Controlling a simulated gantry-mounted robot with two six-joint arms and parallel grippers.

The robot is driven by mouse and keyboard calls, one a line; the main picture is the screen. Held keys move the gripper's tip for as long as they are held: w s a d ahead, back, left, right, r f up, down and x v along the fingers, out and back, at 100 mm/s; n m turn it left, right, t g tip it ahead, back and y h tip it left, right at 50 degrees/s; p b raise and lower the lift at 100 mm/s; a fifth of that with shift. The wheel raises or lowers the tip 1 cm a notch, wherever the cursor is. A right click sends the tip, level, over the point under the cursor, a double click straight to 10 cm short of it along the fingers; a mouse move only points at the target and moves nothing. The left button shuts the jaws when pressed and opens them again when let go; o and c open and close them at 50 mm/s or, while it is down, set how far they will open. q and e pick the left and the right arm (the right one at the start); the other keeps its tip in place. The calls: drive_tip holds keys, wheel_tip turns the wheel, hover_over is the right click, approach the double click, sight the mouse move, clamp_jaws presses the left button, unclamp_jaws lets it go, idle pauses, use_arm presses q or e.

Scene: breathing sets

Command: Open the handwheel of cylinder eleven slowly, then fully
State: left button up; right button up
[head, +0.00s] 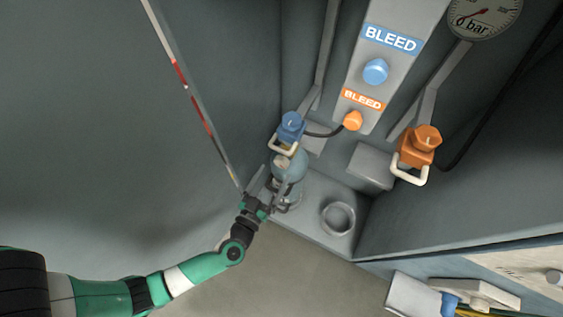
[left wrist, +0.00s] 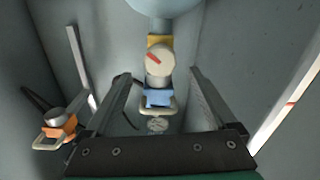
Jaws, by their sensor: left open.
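A pale blue cylinder (head: 288,168) stands in a holder at the back corner, with a blue yoke connector (head: 290,130) and its cream bail at its top. In the left wrist view, a round cream handwheel (left wrist: 159,60) with a red mark sits on a yellow valve body, between the cylinder (left wrist: 165,6) and the blue yoke (left wrist: 158,97). My left gripper (head: 270,181) is open beside the cylinder's valve. In the left wrist view its fingers (left wrist: 159,76) stand apart on either side of the handwheel, without visible contact. I cannot read any cylinder number. My right gripper is out of view.
An orange yoke connector (head: 418,145) with a cream bail hangs at the right. An empty ring holder (head: 338,218) stands beside the cylinder. Above are a panel with blue (head: 375,71) and orange (head: 353,121) bleed knobs and a gauge (head: 484,16). Walls enclose the corner closely.

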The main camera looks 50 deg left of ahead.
sight(280, 164)
use_arm(q)
drive_tip(key=b+x, duration=0.1)
drive_tip(key=x, duration=0.5)
drive_tip(key=shift+s, duration=0.15)
drive_tip(key=shift+c, duration=0.6)
drive_tip(key=c, duration=1.2)
drive_tip(key=shift+c, duration=0.2)
drive_tip(key=shift+n, duration=0.4)
